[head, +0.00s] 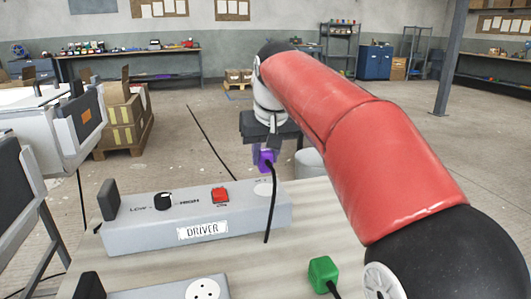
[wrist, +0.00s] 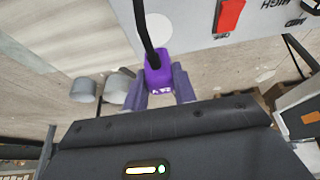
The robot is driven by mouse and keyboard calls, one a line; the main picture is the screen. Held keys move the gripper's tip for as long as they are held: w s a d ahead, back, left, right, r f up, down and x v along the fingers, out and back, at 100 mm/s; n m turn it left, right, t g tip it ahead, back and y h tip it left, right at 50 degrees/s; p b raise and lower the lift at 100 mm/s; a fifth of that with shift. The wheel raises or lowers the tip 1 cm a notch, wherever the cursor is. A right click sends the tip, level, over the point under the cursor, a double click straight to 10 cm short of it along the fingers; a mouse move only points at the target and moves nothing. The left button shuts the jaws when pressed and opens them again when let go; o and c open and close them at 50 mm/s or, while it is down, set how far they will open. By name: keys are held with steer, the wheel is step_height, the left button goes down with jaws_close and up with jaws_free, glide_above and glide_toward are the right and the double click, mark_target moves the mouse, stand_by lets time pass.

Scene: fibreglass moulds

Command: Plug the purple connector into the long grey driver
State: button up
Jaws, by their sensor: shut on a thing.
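The purple connector (head: 264,158) is held in my gripper (head: 271,150), above and behind the right end of the long grey driver (head: 140,235). In the wrist view the purple connector (wrist: 158,75) sits between the two fingers of my gripper (wrist: 160,85), with a black cable running up from it. The driver (wrist: 208,28) fills the top of that view, with a round white socket (wrist: 155,30) near the connector. The connector looks apart from the socket. The driver bears a label, a black knob and a red switch (head: 221,195).
A green connector (head: 322,272) with a black cable lies on the table (head: 270,283) at the front. A second grey box (head: 190,290) with a round socket is at the front edge of the picture. A white machine (head: 50,120) stands at left.

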mark_target(266, 172)
steer(key=shift+f+b, duration=1.45)
steer(key=shift+f, duration=0.4)
steer(key=shift+s+r+p, duration=0.1)
steer(key=shift+p, duration=0.45)
stand_by(0.5)
steer(key=shift+f+b, duration=0.4)
steer(key=shift+f, duration=0.2)
stand_by(0.3)
steer(key=o, duration=1)
steer(key=p+v, duration=0.1)
steer(key=v, duration=0.6)
steer(key=shift+s+d+r+p, duration=0.1)
steer(key=shift+s+r+p, duration=0.1)
steer(key=shift+r+p, duration=0.2)
